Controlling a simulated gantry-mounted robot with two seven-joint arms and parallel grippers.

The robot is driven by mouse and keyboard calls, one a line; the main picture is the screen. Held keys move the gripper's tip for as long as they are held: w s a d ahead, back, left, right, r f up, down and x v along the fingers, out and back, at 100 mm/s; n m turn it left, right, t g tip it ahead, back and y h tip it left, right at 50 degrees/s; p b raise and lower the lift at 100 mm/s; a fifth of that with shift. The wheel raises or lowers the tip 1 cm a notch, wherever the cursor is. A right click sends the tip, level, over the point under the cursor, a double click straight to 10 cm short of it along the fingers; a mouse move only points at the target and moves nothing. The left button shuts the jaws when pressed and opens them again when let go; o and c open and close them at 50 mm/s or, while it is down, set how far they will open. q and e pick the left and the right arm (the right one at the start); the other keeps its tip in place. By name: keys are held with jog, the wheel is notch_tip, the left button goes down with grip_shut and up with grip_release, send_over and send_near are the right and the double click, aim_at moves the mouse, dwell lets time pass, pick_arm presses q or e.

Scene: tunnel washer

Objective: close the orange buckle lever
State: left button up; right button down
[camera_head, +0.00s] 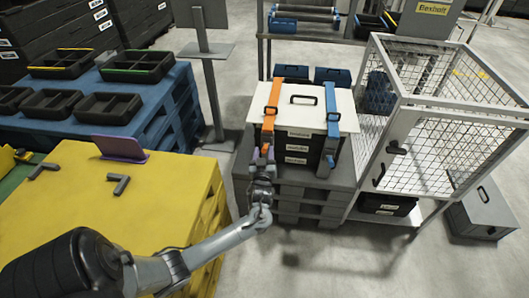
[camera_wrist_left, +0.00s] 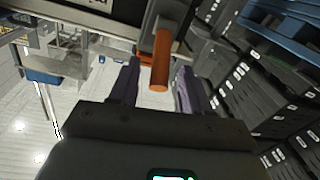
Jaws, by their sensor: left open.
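The orange buckle lever (camera_head: 267,133) is on the front of a black case with a white lid (camera_head: 307,116), at the end of an orange strap (camera_head: 273,98) over the lid. My left gripper (camera_head: 263,155) is just below and in front of the lever. In the left wrist view, the round orange lever end (camera_wrist_left: 159,78) shows between my two open purple-grey fingers, with gaps on both sides. The grey buckle base (camera_wrist_left: 158,30) is behind it. My right gripper is in neither view.
A blue strap (camera_head: 331,113) with its buckle is on the case's right side. The case stands on a grey pallet stack (camera_head: 299,204). A wire cage cart (camera_head: 437,135) is to the right, a yellow pallet table (camera_head: 120,210) to the left. A grey post (camera_head: 208,80) stands behind left.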

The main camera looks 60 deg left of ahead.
pick_arm(q)
jog(key=shift+b+x, duration=0.3)
jog(key=shift+x, duration=0.9)
grip_shut()
